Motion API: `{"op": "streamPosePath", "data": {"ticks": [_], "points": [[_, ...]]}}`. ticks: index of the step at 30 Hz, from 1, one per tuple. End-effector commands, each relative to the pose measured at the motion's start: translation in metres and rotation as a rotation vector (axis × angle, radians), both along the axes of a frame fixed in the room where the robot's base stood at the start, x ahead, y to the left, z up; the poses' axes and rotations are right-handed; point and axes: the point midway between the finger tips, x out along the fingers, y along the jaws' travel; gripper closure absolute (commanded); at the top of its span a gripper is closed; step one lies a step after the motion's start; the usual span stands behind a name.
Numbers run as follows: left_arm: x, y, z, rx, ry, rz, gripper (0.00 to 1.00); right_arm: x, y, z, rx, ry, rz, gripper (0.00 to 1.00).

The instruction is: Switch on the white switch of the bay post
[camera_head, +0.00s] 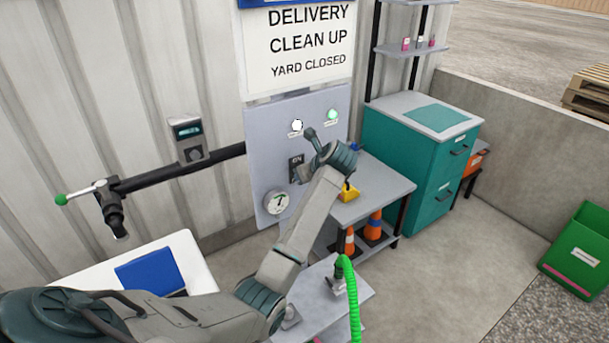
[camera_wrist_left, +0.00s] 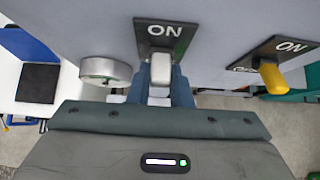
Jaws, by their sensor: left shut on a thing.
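The bay post's grey panel (camera_head: 262,150) stands against the corrugated wall. On it, a dark plate (camera_head: 296,168) marked ON carries the white switch, whose lever is hidden by my wrist in the head view. In the left wrist view the white switch (camera_wrist_left: 161,72) sticks out below its ON plate (camera_wrist_left: 160,35). My left gripper (camera_head: 307,170) is at the panel; its blue-grey fingers (camera_wrist_left: 161,90) are shut on the white switch, one on each side. Whether the lever is up or down I cannot tell. My right gripper is not in view.
A yellow switch (camera_wrist_left: 272,78) with its own ON plate sits right of the white one. A round gauge (camera_head: 276,203) is lower left on the panel. A white lamp (camera_head: 297,125) and a green lamp (camera_head: 332,115) are above. A side table (camera_head: 372,185) stands right.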

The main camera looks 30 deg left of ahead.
Motion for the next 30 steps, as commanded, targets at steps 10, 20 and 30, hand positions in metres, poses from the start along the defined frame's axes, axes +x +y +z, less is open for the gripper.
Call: {"op": "streamPosePath", "data": {"ticks": [10,20,30], "points": [[0.0005,0.0014,0.0044,-0.138,0.058,0.001,1.0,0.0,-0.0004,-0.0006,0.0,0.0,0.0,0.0],[0.0005,0.0014,0.0048,-0.167,0.071,0.0,1.0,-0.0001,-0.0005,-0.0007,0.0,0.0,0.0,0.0],[0.0005,0.0014,0.005,-0.166,0.07,0.001,0.64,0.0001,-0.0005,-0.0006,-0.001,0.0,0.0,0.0]]}}
